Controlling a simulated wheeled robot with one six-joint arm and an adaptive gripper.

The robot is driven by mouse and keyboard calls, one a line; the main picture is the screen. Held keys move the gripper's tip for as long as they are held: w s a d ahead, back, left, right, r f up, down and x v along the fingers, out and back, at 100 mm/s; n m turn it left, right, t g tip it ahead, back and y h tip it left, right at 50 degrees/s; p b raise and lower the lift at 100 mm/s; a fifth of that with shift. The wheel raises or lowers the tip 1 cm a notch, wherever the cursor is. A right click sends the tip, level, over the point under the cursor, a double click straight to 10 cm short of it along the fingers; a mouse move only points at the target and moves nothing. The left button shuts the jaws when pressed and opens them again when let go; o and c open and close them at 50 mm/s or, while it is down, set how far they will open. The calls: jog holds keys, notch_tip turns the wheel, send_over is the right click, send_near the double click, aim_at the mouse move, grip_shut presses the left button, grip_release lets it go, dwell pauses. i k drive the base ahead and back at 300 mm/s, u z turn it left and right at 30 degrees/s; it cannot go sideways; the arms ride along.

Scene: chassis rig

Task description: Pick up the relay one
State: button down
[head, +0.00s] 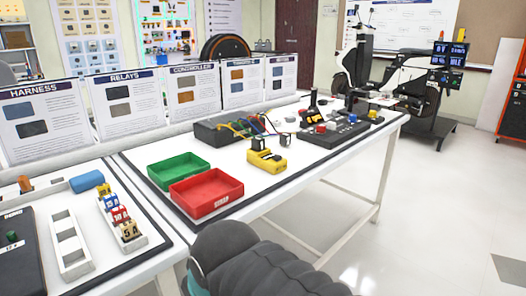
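No part is clearly labelled as relay one. Two small dark blocks could be relays: one (258,144) shows at the far end of the yellow meter (268,163), the other (286,141) stands on the table just right of it. I cannot tell whether the first block rests on the meter or behind it, and their markings are too small to read. A sign headed "RELAYS" (130,112) stands at the back of the table. My gripper is not in view; only a dark, ribbed part of my arm shows at the bottom centre.
A green tray (155,180) and a red tray (183,208), both seemingly empty, sit left of the meter. Coloured fuses (120,214) stand in a white holder at left. Wires and a black button panel (345,138) lie farther back. Floor is clear at right.

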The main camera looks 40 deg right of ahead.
aim_at(258, 143)
jog(key=u, duration=0.25)
jog(key=k, duration=0.35)
jog(key=z, duration=1.4)
jog(key=i, duration=0.85)
jog(key=u, duration=0.3)
jog(key=k, duration=0.55)
jog(key=z, duration=1.5)
jog(key=i, duration=1.15)
jog(key=u, duration=0.25)
